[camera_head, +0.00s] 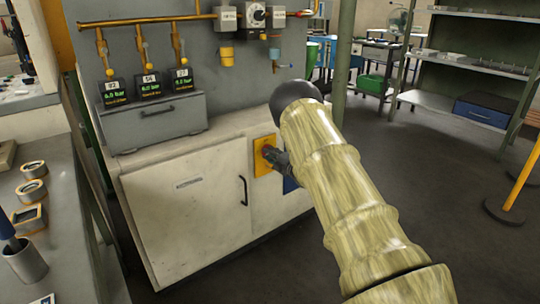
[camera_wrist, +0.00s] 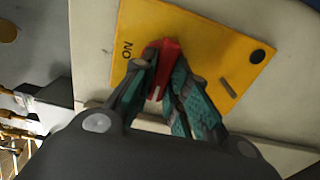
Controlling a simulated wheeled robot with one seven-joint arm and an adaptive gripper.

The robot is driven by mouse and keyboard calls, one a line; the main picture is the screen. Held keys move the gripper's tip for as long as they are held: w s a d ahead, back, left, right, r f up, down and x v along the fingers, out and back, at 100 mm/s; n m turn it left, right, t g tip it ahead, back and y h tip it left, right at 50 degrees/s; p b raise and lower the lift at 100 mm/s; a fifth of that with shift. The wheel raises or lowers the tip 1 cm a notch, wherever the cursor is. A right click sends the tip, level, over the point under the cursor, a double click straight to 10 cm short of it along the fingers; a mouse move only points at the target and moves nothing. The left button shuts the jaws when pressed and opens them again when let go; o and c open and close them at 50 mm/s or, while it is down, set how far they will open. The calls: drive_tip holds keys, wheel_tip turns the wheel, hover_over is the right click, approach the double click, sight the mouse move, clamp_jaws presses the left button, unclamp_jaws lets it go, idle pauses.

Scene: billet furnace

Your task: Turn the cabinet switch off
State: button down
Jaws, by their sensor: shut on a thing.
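The cabinet switch is a red knob (camera_wrist: 167,62) on a yellow plate (camera_wrist: 205,45); the word "ON" shows on the plate in the wrist view. The yellow plate also shows in the head view (camera_head: 261,163), on the right part of the white cabinet front (camera_head: 190,205). My gripper (camera_wrist: 165,92) is shut on the red knob, with a finger on each side of it. The fingers cover part of the knob. In the head view my gripper (camera_head: 272,156) reaches the plate from the right, and my arm hides part of the cabinet.
A grey box (camera_head: 157,120) stands on the cabinet top, below several pressure gauges and yellow pipes. A black door handle (camera_head: 243,190) is left of the plate. A green post (camera_head: 343,50) stands behind my arm.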

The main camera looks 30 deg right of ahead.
drive_tip(key=shift+f, duration=0.1)
drive_tip(key=c, duration=1.4)
unclamp_jaws()
drive_tip(key=shift+s, duration=0.1)
drive_tip(key=s, duration=0.8)
drive_tip(key=s+d, duration=0.1)
drive_tip(key=s, duration=0.2)
drive_tip(key=shift+s, duration=0.4)
